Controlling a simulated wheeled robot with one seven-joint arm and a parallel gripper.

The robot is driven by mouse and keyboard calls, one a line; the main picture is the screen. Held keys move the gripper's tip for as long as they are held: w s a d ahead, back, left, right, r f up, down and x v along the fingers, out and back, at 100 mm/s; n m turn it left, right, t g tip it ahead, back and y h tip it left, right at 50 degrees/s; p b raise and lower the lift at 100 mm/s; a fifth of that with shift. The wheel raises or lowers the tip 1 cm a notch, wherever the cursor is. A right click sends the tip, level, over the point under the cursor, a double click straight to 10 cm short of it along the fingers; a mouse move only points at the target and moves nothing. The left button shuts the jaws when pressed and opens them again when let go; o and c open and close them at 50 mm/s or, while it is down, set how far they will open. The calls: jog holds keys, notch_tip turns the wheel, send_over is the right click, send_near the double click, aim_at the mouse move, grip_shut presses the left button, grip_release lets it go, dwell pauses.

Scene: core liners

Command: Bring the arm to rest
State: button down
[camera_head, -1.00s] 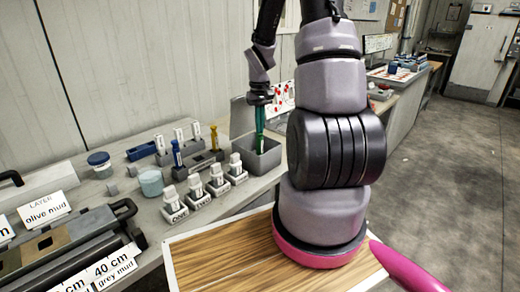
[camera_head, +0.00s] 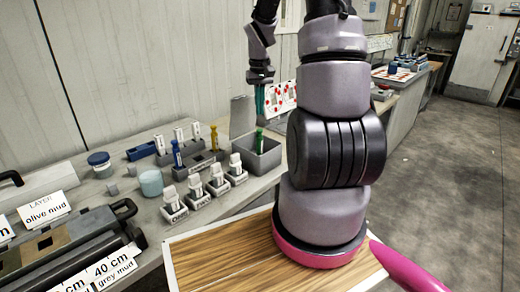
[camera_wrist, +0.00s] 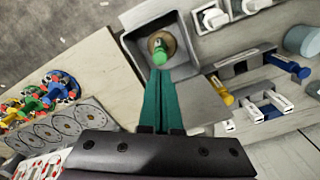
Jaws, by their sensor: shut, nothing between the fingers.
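My gripper (camera_head: 260,99) is raised above and a little behind the grey open box (camera_head: 270,156) at the back of the bench. Its teal fingers also show in the wrist view (camera_wrist: 162,84), closed together with nothing between them. A green tool (camera_head: 260,140) stands upright in the grey box, apart from the fingertips. In the wrist view the green tool's end (camera_wrist: 159,52) shows inside the box, above a round brown patch.
Left of the box is a grey rack (camera_head: 193,160) with a blue and a yellow tool. Several labelled white-topped holders (camera_head: 196,191) stand in front. A red-dotted board (camera_head: 284,96) lies behind the gripper. Open floor (camera_head: 450,190) is at right.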

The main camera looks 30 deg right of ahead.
dwell(0.4)
jog(key=s+a+r+m+t, duration=0.1)
jog(key=s+a+r+t, duration=0.15)
jog(key=r, duration=0.45)
jog(key=s+a+r+t, duration=0.1)
jog(key=s+a+r, duration=0.3)
jog(key=r, duration=0.3)
jog(key=s+a+r+t+y, duration=0.1)
jog(key=s+a+r+t, duration=0.1)
jog(key=s, duration=0.4)
jog(key=s+a+r+m+t+y, duration=0.1)
jog(key=s+a+r, duration=0.4)
jog(key=s+r, duration=0.2)
jog(key=shift+t, duration=0.35)
